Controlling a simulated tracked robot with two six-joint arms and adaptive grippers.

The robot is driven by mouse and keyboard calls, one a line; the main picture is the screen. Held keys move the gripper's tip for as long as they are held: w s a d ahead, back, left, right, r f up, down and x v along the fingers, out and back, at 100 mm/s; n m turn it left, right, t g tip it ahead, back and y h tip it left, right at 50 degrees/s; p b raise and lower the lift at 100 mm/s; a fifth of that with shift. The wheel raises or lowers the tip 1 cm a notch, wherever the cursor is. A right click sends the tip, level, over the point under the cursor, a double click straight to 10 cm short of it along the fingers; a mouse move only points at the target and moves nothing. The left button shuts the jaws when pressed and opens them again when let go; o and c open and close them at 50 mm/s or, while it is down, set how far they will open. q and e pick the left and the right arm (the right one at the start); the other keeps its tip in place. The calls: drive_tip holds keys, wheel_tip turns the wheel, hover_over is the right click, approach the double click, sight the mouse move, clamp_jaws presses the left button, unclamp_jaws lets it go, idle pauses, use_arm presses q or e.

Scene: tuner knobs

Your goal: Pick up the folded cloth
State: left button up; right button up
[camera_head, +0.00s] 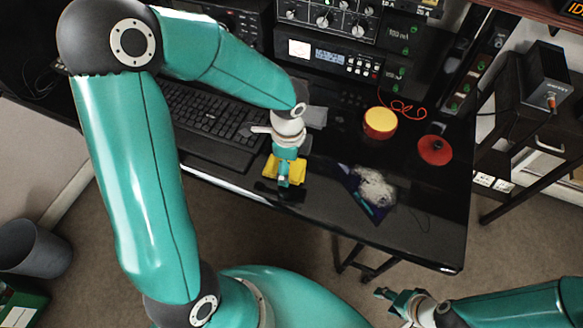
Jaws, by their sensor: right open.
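A yellow piece that looks like the folded cloth (297,167) lies on the black desk near its front edge. My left gripper (284,181) is right over it, and yellow shows on both sides of the gripper. The gripper hides the middle of the cloth, and I cannot tell whether its fingers touch or hold it. My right gripper (387,299) is low at the bottom right, in front of the desk and well away from the cloth. It is open and empty.
A black keyboard (200,112) is left of the cloth. A crumpled whitish bundle (375,187) lies to the right. A round yellow-topped red container (380,122) and a red round item (435,150) stand farther right. Rack equipment (335,60) stands behind. The desk's front right (430,225) is mostly bare.

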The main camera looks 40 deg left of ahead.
use_arm(q)
drive_tip(key=c, duration=0.7)
wheel_tip(320, 180, up, 20)
drive_tip(key=p, duration=0.2)
drive_tip(key=shift+p, duration=0.3)
